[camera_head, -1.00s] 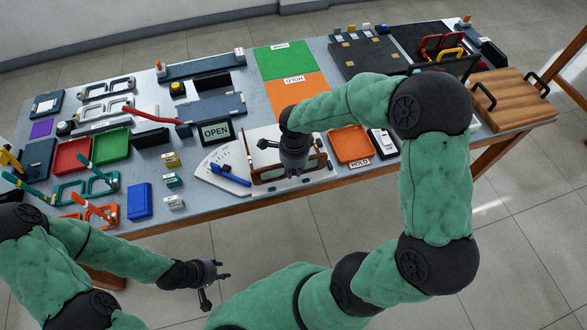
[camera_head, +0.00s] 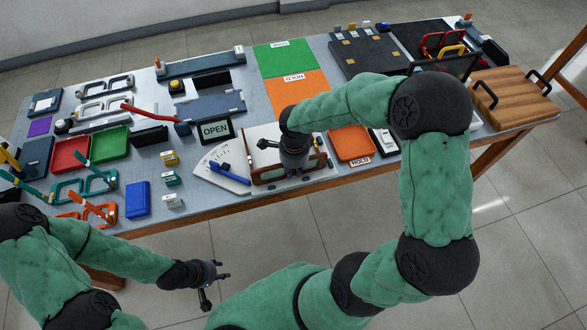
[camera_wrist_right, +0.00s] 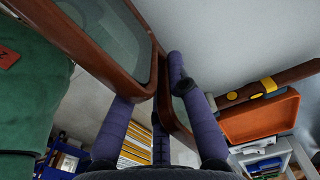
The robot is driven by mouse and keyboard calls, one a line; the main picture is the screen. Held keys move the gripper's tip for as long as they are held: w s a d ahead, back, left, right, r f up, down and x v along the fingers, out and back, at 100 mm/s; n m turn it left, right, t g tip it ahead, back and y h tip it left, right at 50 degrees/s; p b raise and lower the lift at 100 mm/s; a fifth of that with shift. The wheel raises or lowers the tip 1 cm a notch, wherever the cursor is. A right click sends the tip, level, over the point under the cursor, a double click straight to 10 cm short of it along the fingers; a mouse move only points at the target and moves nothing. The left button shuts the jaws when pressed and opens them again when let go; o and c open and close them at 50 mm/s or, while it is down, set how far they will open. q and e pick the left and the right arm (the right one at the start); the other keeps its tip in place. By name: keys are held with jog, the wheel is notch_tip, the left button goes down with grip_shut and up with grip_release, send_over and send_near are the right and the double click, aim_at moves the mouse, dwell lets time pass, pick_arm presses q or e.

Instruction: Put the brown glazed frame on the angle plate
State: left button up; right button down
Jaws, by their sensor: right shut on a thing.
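The brown glazed frame (camera_head: 321,161) is at the front edge of the table, partly hidden under my right gripper (camera_head: 291,168). In the right wrist view the brown frame (camera_wrist_right: 150,75) shows grey-green glass, with its brown rim between the fingers of my right gripper (camera_wrist_right: 163,105). That gripper is shut on the rim. A pale upright panel (camera_head: 262,136) stands behind the frame; I cannot tell whether it is part of the angle plate. Whether the frame touches a support is hidden. My left gripper (camera_head: 213,287) is open and empty, off the table's front edge.
Green and orange mats (camera_head: 284,58) lie behind.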

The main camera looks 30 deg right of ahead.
jog(key=c, duration=1.1)
grip_release()
notch_tip(320, 180, up, 12)
jog(key=shift+s, duration=0.1)
